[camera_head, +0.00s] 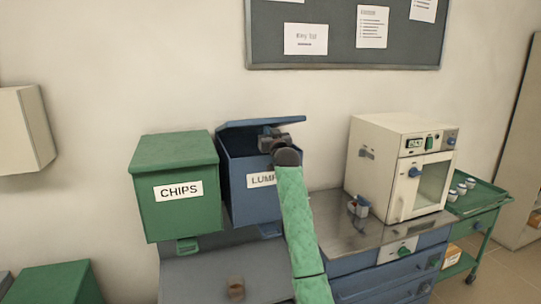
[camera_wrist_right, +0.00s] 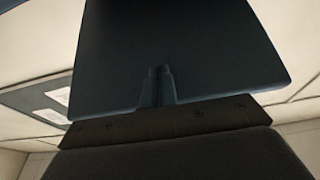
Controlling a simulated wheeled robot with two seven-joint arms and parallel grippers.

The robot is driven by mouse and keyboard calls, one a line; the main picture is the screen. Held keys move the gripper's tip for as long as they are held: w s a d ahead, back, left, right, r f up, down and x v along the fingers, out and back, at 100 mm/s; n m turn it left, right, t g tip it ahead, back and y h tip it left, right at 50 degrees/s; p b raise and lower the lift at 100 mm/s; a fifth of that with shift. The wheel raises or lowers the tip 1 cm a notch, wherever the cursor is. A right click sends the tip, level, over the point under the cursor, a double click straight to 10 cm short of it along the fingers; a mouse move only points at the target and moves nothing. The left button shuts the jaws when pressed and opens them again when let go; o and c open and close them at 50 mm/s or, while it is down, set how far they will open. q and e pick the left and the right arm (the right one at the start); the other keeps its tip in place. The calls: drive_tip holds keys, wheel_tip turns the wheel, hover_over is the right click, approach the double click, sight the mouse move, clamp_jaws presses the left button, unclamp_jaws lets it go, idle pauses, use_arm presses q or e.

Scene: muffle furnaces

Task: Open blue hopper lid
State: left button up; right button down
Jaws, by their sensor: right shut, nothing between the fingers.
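The blue hopper (camera_head: 236,185) stands against the wall with a label that reads "LUMP", partly covered by my right arm. Its blue lid (camera_head: 262,122) is partly raised, tilted up at the front with a gap above the body. My right gripper (camera_head: 270,138) is at the opening under the lid's front part, shut and empty. In the right wrist view the shut fingers (camera_wrist_right: 158,86) show against a dark blue panel (camera_wrist_right: 185,50), which looks like the lid's underside. I cannot tell whether they touch it. My left gripper is not in view.
A green hopper labelled "CHIPS" (camera_head: 176,190) stands close on the left, its lid closed. A cream furnace (camera_head: 380,165) stands on the metal bench (camera_head: 335,225) to the right. A green trolley (camera_head: 480,205) holds small cups. A noticeboard (camera_head: 345,55) hangs above.

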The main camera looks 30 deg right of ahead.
sight(267, 122)
drive_tip(key=shift+w+d+r+p, duration=0.1)
drive_tip(key=shift+w+r+p, duration=0.25)
drive_tip(key=shift+r, duration=0.35)
drive_tip(key=shift+w+d+r+p, duration=0.1)
drive_tip(key=shift+w+r+p, duration=0.2)
drive_tip(key=shift+r, duration=0.4)
drive_tip(key=shift+w, duration=0.1)
drive_tip(key=shift+r, duration=0.15)
drive_tip(key=shift+w+d+r+p, duration=0.15)
drive_tip(key=shift+w+r+p, duration=0.3)
drive_tip(key=shift+w+r, duration=0.35)
drive_tip(key=shift+w+d+r+p, duration=0.15)
drive_tip(key=shift+w+r+p, duration=0.3)
drive_tip(key=shift+r, duration=0.55)
drive_tip(key=shift+w+r, duration=0.1)
drive_tip(key=shift+w, duration=0.05)
drive_tip(key=shift+r, duration=0.1)
drive_tip(key=shift+w+d+r+p, duration=0.2)
drive_tip(key=shift+w+r+p, duration=0.1)
drive_tip(key=shift+w+r, duration=0.35)
drive_tip(key=shift+w+d+r+p, duration=0.15)
drive_tip(key=shift+w+r+p, duration=0.15)
drive_tip(key=shift+w+r, duration=0.6)
drive_tip(key=shift+w, duration=0.05)
